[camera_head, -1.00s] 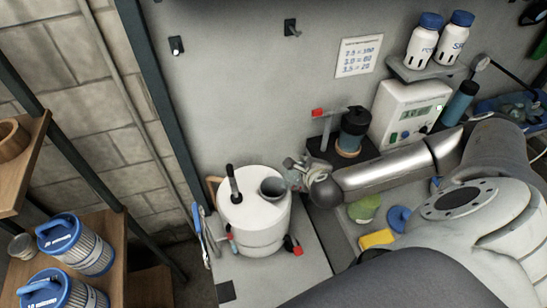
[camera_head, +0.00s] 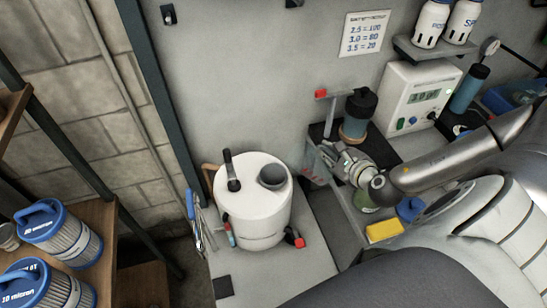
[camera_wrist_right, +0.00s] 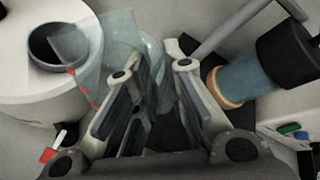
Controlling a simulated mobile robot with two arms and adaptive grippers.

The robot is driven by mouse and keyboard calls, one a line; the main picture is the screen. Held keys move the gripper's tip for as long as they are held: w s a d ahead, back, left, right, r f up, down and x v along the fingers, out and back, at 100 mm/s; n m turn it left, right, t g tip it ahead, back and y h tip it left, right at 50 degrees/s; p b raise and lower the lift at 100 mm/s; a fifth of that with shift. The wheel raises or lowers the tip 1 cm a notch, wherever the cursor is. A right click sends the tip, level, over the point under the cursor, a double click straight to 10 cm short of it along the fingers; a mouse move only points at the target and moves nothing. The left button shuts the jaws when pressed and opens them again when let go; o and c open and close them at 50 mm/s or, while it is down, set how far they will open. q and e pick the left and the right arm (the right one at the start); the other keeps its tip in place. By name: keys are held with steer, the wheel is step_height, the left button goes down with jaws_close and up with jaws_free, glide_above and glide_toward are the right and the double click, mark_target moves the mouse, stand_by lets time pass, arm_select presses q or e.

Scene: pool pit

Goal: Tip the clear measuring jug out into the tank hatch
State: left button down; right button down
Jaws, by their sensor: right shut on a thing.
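The white tank (camera_head: 250,215) stands on the grey bench, with its round grey hatch (camera_head: 272,177) open on top. The hatch also shows at the left of the wrist view (camera_wrist_right: 58,47). My right gripper (camera_head: 338,160) is right of the tank, shut on the clear measuring jug (camera_head: 314,165). In the wrist view the see-through jug (camera_wrist_right: 122,42), with red marks, is between and beyond the fingers (camera_wrist_right: 152,80). The jug's near edge overlaps the hatch rim there. I cannot tell its contents or exact tilt. My left gripper is out of view.
A dark-topped blue cylinder (camera_head: 357,115) and a red-handled valve pipe (camera_head: 330,112) stand behind the gripper. A meter box (camera_head: 418,97) is to their right. A yellow sponge (camera_head: 384,231) lies in front. Blue-capped filters (camera_head: 55,240) sit on the left shelf.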

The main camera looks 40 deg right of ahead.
steer(key=shift+s+d+f+m+t+y+b, duration=0.35)
steer(key=shift+d+f+m+t+b, duration=0.2)
steer(key=shift+b, duration=1)
steer(key=shift+s+d+r, duration=0.15)
steer(key=shift+r, duration=0.15)
steer(key=s+d+r+m+t+y+b, duration=0.1)
steer(key=s+d+r+m+t+b, duration=0.1)
steer(key=s+d+r+m+t, duration=0.1)
steer(key=shift+s+d+r+m+t, duration=0.25)
steer(key=shift+d+m+t, duration=0.15)
steer(key=shift+m+t, duration=0.45)
